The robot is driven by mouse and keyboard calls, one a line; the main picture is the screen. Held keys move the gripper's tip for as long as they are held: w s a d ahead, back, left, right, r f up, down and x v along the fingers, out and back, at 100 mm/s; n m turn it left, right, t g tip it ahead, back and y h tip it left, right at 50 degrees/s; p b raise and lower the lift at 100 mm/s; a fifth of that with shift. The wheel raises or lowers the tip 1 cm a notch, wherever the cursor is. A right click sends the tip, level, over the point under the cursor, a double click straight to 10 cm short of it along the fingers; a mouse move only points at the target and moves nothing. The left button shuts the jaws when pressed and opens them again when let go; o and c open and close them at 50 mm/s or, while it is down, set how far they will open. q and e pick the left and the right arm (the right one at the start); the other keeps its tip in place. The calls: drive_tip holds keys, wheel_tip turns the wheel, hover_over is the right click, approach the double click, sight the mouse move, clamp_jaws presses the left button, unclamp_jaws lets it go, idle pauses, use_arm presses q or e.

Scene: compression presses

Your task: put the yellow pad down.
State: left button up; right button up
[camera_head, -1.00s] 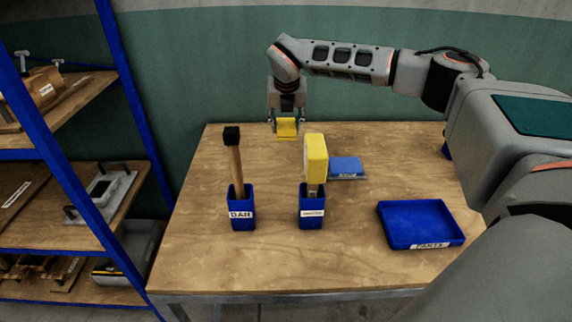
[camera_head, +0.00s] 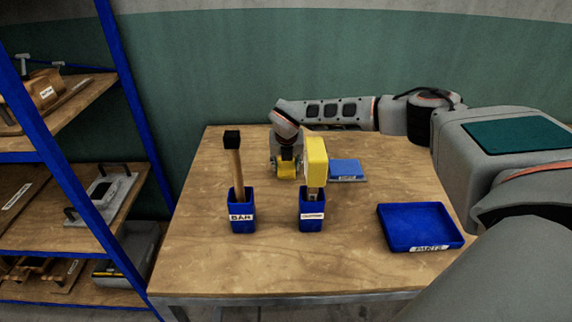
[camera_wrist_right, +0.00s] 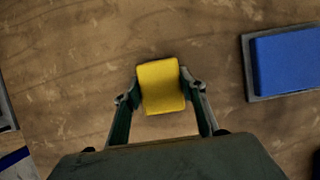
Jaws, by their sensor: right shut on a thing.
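The yellow pad (camera_head: 287,173) is between the fingers of my right gripper (camera_head: 286,168), low over the back of the wooden table. In the right wrist view the yellow pad (camera_wrist_right: 161,86) shows whole, with a finger of my right gripper (camera_wrist_right: 160,90) against each side. I cannot tell whether the pad touches the table top. A larger yellow block on a handle (camera_head: 316,160) stands in a blue holder just in front and to the right of it. My left gripper is not in view.
A blue pad on a grey plate (camera_head: 346,169) lies right of the gripper; it also shows in the right wrist view (camera_wrist_right: 288,60). A black-topped wooden handle (camera_head: 235,160) stands in a blue holder (camera_head: 242,212). A blue tray (camera_head: 420,226) is at front right. Shelves (camera_head: 75,225) stand left.

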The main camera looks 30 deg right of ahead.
drive_tip(key=o, duration=1)
drive_tip(key=shift+o, duration=0.2)
drive_tip(key=shift+r, duration=0.1)
drive_tip(key=shift+r, duration=0.25)
drive_tip(key=v, duration=1.1)
drive_tip(key=shift+s+r+b, duration=0.15)
drive_tip(key=shift+r+b, duration=0.05)
drive_tip(key=shift+b, duration=0.25)
drive_tip(key=shift+a, duration=0.2)
